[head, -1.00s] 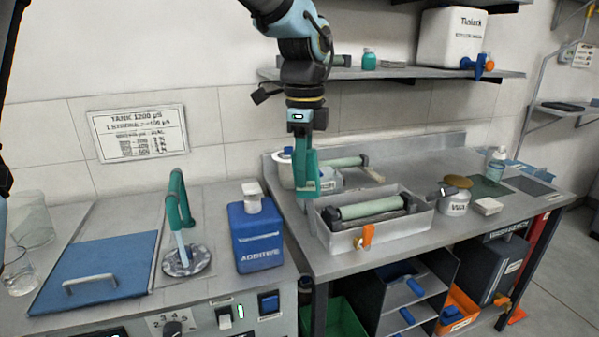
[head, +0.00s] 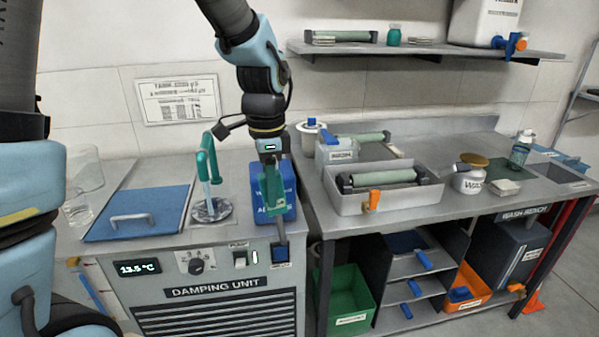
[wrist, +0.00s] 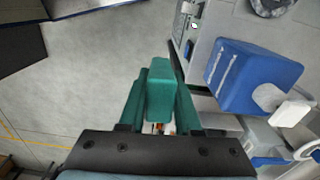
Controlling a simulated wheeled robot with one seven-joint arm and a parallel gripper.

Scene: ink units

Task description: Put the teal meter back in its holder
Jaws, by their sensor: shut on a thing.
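The teal meter (wrist: 160,90) is a teal block between my gripper's fingers in the wrist view. My gripper (head: 268,200) is shut on it, and its fingers are teal too, so the two are hard to tell apart in the head view. They hang in front of the blue additive container (head: 286,198), above the front edge of the damping unit. A thin dark part (head: 281,234) points down below the fingers, over the blue switch on the unit's front. I cannot make out which thing is the meter's holder.
A teal curved spout (head: 206,160) and a blue lid (head: 135,222) with a handle are on the damping unit (head: 215,292), left of my gripper. The wash bench (head: 465,215) on the right carries a grey tray (head: 392,205) with a roller. Open floor shows in the wrist view (wrist: 85,85).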

